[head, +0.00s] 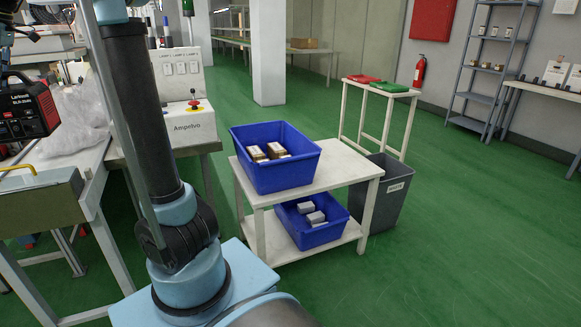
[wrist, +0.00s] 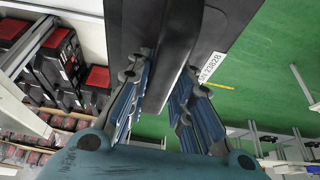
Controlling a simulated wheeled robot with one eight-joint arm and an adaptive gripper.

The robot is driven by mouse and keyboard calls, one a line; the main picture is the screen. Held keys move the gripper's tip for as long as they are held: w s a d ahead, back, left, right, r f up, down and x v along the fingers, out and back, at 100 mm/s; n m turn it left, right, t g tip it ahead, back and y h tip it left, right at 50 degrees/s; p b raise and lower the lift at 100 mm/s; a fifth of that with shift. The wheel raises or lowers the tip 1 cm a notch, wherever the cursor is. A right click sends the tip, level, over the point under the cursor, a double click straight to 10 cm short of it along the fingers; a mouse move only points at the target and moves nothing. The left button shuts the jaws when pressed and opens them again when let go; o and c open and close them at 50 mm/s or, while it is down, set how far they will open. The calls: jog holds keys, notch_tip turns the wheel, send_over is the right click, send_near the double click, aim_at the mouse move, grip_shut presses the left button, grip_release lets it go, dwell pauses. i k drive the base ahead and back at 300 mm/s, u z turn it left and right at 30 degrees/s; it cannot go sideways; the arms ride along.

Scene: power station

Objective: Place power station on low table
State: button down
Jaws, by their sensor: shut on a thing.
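The power station (head: 28,106) is a black and red box with a top handle, at the left edge of the head view. It hangs in the air beside the workbench. In the wrist view my gripper (wrist: 166,72) is shut on the dark body or handle of the power station (wrist: 232,25), which carries a white serial label. The exact grip point is hard to make out. A low white table (head: 335,177) with two levels stands at the middle of the head view, away from the power station.
A blue bin (head: 285,178) with small boxes sits on the low table's top; another blue bin (head: 306,238) is on its lower shelf. A grey waste bin (head: 385,195) stands to its right. A cluttered workbench (head: 95,165) is at left. Green floor at right is open.

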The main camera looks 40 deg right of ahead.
aim_at(332, 157)
jog(key=k, duration=0.4)
jog(key=z, duration=1.7)
jog(key=i, duration=0.85)
jog(key=z, duration=0.45)
